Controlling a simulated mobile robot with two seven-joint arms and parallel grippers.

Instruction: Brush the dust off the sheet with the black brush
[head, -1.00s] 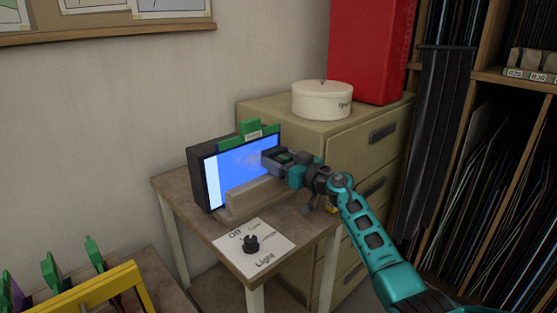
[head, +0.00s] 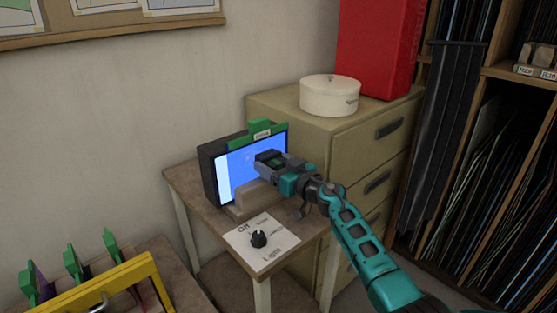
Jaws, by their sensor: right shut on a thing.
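The sheet (head: 239,160) is a blue pane with a white strip at its left side, standing upright in front of a dark box on a small table. A green clip with a label (head: 262,135) sits on its top edge. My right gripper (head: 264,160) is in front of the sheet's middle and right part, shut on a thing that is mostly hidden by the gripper. The black brush cannot be clearly made out. A small pale smudge shows on the blue left of the gripper. My left gripper is out of view.
A wooden block (head: 250,197) stands low before the sheet. A card with a black knob (head: 259,239) lies at the table's front. A drawer cabinet with a round white box (head: 330,95) stands behind right. A yellow-framed rack (head: 105,284) is at lower left.

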